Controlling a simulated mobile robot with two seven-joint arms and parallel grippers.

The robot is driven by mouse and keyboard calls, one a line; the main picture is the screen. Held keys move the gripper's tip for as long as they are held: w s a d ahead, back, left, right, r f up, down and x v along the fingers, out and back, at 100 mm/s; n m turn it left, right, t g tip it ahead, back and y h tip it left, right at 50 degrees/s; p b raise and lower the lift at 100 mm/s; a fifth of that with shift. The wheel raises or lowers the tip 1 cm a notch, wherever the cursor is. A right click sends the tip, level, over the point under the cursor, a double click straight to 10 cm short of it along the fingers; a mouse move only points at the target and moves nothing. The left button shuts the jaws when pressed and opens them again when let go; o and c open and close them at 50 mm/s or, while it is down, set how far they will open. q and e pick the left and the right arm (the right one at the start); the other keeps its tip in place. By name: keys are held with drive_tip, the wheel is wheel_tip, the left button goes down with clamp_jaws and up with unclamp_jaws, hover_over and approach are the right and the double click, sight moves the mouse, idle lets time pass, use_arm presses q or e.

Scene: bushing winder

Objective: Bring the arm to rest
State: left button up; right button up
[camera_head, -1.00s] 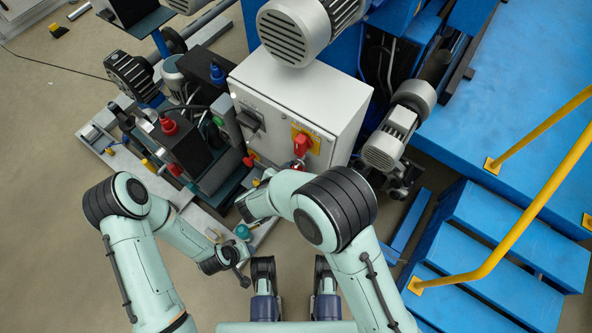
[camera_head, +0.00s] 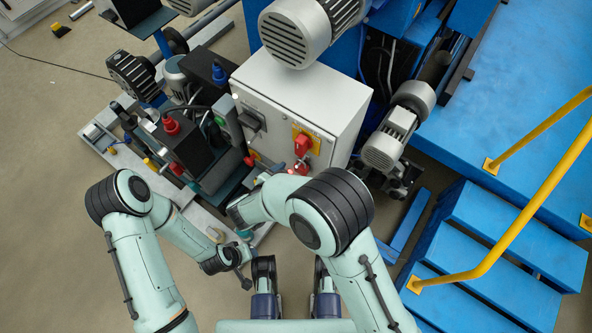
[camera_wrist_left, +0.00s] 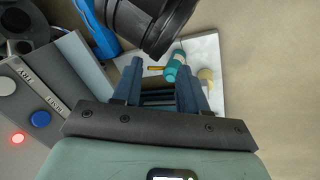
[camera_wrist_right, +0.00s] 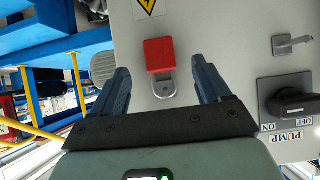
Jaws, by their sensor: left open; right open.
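My right arm reaches in front of the grey cabinet (camera_head: 335,105). My right gripper (camera_head: 262,180) is low in front of it, partly hidden by its wrist. In the right wrist view the right gripper (camera_wrist_right: 162,82) is open and empty, and a red block (camera_wrist_right: 159,54) with a metal tab shows on the panel beyond its fingers. My left arm is bent at the left, with its gripper (camera_head: 246,281) low near my base. In the left wrist view the left gripper (camera_wrist_left: 160,82) is open, with a teal cylinder (camera_wrist_left: 175,67) and a white plate beyond it.
A red switch (camera_head: 303,146) and a black switch (camera_head: 251,120) stick out from the cabinet. Machinery with a red-capped black box (camera_head: 185,145) stands left. Blue steps (camera_head: 490,260) and a yellow handrail (camera_head: 530,210) stand right. Open floor lies at the far left.

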use_arm(q)
drive_tip(key=s+d+r+g+p, duration=0.1)
drive_tip(key=s+d+r+p, duration=0.1)
drive_tip(key=s+r, duration=0.1)
drive_tip(key=shift+s+r+h, duration=0.2)
drive_tip(key=shift+s+h, duration=0.2)
drive_tip(key=shift+s, duration=0.35)
use_arm(e)
drive_tip(key=v, duration=1)
use_arm(q)
drive_tip(key=shift+d, duration=0.1)
